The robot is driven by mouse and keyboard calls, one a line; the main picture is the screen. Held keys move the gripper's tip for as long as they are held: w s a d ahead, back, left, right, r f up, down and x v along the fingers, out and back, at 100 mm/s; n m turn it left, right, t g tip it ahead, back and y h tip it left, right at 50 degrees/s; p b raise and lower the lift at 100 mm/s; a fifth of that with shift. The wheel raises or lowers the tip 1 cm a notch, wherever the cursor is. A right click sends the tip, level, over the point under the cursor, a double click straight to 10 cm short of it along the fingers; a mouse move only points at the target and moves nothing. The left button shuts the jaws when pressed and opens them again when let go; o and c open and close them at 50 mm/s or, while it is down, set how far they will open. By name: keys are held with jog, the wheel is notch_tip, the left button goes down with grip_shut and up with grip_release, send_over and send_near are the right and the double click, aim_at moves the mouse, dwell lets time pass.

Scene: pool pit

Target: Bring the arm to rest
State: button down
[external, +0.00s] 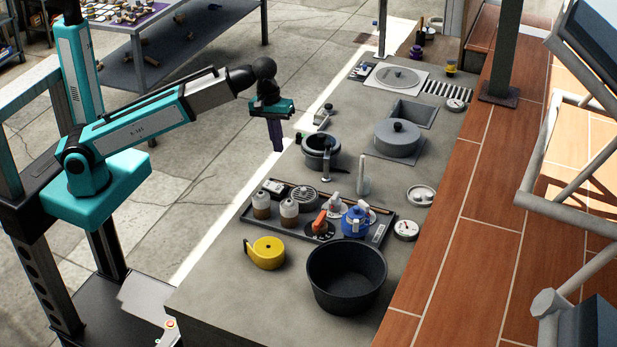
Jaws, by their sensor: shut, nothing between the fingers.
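My gripper (277,142) hangs at the end of my teal and grey arm, pointing down. It is shut and holds nothing. It is near the left edge of the grey counter (225,290), above and to the left of a dark pot (321,152). It looks apart from everything around it. My arm reaches out to the right from its teal base, with the forearm sloping up to the wrist.
A table (140,40) with small items stands at the back left. Open floor (200,180) lies left of the counter.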

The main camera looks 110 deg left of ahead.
dwell(0.4)
jog(key=s+a+f+n+g+y+b, duration=0.25)
jog(key=s+a+f+n+g, duration=0.5)
jog(key=s+a+f, duration=1.7)
jog(key=s+d+f+m+b, duration=0.15)
jog(key=d+f+b, duration=0.25)
jog(key=f, duration=1.1)
jog(key=s+d+f+m+b, duration=0.1)
jog(key=s+d+f+b, duration=0.3)
jog(key=f, duration=1)
jog(key=w+d+f+m+p, duration=0.2)
jog(key=w+d+m, duration=0.1)
jog(key=d, duration=0.5)
jog(key=w+d+f+m+h+p, duration=0.15)
jog(key=d+m, duration=0.25)
jog(key=d, duration=0.4)
jog(key=w+d+f+m+p, duration=0.1)
jog(key=w+d+f+m, duration=0.15)
jog(key=d, duration=0.45)
jog(key=s+d+m+p, duration=0.2)
jog(key=d+m, duration=0.4)
jog(key=d, duration=0.5)
jog(key=s+d+m+h+p, duration=0.1)
jog(key=s+d+m, duration=0.4)
jog(key=d, duration=0.7)
jog(key=shift+d+m+p, duration=0.15)
jog(key=shift+m+p, duration=0.4)
jog(key=shift+m, duration=0.7)
jog(key=shift+r, duration=0.15)
